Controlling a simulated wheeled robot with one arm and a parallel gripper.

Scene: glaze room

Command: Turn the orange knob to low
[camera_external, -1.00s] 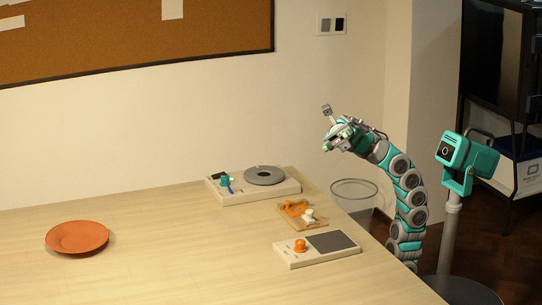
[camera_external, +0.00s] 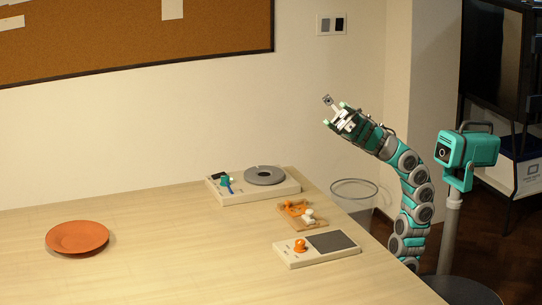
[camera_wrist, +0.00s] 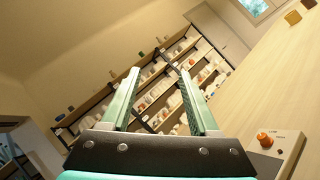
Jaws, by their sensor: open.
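The orange knob (camera_external: 300,245) stands on the left end of a cream control box (camera_external: 318,262) with a dark grey panel, near the table's right edge. In the wrist view the orange knob (camera_wrist: 265,139) shows at the lower right, with small lettering beside it that I cannot read fully. My gripper (camera_external: 340,116) is raised in the air, above and behind the boxes, well apart from the knob. Its two fingers (camera_wrist: 160,95) are spread with nothing between them.
Behind the box lie a wooden board (camera_external: 313,225) with orange and white parts, and another cream box (camera_external: 245,193) with a teal knob and a round grey plate. An orange plate (camera_external: 77,237) lies at left. The table's middle (camera_external: 170,230) is clear.

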